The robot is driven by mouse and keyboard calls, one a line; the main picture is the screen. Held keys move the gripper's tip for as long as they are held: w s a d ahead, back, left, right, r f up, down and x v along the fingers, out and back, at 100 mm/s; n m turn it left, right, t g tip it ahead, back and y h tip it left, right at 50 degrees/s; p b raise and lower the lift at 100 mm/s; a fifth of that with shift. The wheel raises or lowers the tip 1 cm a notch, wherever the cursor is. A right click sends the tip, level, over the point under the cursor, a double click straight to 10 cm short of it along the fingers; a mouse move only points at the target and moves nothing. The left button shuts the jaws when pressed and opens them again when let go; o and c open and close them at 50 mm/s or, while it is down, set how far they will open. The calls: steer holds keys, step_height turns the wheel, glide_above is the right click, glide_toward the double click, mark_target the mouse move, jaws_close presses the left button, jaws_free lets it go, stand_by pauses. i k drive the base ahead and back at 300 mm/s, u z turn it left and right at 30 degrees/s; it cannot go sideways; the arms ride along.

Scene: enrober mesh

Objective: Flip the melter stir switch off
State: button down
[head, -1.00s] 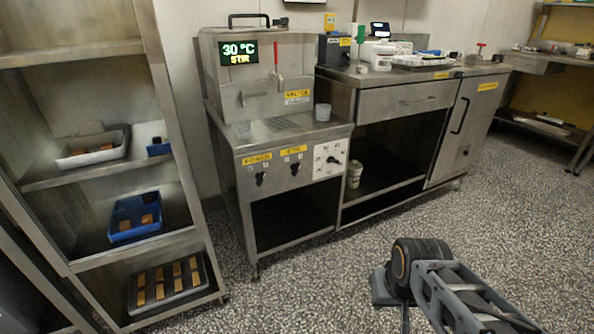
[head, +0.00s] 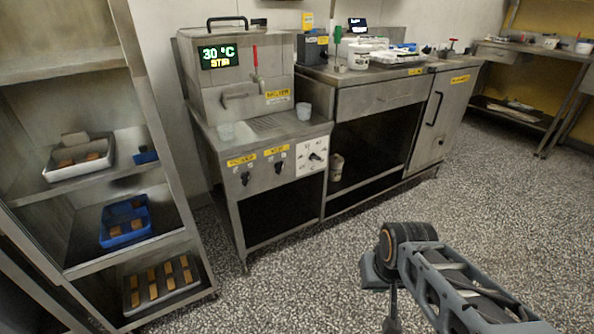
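The steel melter (head: 240,95) stands at the middle left, with a yellow label on its body. Its green display (head: 218,57) reads 30 °C and STIR. The front panel below holds two small dark switches, a left switch (head: 244,178) and a right switch (head: 278,165), under yellow labels too blurred to read surely. A white plate with a dial (head: 316,156) is to their right. The switch positions are too small to tell. My arm shows at the lower right, well apart from the panel; I cannot make out my gripper's fingers.
A steel rack (head: 120,175) with trays stands at the left. A steel counter (head: 375,97) with an open bay and a door adjoins the melter. A red-handled lever (head: 256,65) and cups are on the melter. The speckled floor in front is clear.

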mark_target(278, 166)
steer(key=k, duration=0.6)
steer(key=u, duration=0.45)
steer(key=i, duration=1.4)
steer(key=u, duration=0.4)
